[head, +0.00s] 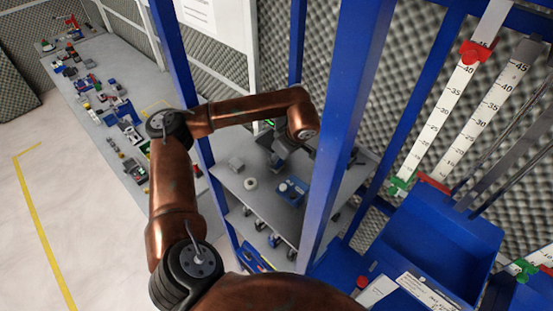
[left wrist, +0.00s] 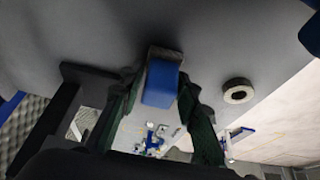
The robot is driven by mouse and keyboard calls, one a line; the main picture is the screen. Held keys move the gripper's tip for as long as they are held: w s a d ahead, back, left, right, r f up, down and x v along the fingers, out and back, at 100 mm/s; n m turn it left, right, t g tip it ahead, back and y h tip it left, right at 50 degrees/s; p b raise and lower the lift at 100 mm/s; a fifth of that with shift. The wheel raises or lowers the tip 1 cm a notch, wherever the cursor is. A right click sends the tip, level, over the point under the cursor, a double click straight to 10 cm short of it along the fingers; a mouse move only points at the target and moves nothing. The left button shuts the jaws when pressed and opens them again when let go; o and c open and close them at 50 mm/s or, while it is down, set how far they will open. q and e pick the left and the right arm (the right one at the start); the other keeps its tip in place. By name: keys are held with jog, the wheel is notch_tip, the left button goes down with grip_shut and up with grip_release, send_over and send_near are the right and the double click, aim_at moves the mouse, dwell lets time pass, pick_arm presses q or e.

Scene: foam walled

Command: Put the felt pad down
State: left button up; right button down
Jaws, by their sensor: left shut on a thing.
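The felt pad (left wrist: 162,84) shows in the left wrist view as a blue block with a grey layer at its far end. It sits between the two dark green fingers of my left gripper (left wrist: 160,105), which is shut on it. The grey layer faces the grey shelf top (left wrist: 225,45); I cannot tell if it touches. In the head view my left gripper (head: 283,152) is over the back of the shelf (head: 232,186), and the pad cannot be made out there. My right gripper is not in view.
A pale ring (head: 251,183), a grey block (head: 236,163) and a blue tray (head: 291,189) stand on the shelf. The ring (left wrist: 238,90) is beside the pad in the wrist view. Blue posts (head: 345,125) frame the shelf. A blue bin (head: 440,240) is at right.

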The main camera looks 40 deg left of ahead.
pick_arm(q)
jog(key=o, duration=0.7)
jog(key=shift+s+f, duration=0.1)
jog(key=o, duration=0.4)
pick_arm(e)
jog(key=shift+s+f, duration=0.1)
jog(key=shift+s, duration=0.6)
pick_arm(q)
jog(key=shift+f, duration=0.1)
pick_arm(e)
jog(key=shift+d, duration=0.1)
pick_arm(q)
jog(key=shift+d, duration=0.1)
jog(key=b+v, duration=0.2)
jog(key=v, duration=0.4)
jog(key=shift+d, duration=0.3)
jog(key=shift+d+r, duration=0.15)
jog(key=shift+r, duration=0.55)
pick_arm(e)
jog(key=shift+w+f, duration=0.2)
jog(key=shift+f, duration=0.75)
pick_arm(q)
jog(key=shift+s+f, duration=0.1)
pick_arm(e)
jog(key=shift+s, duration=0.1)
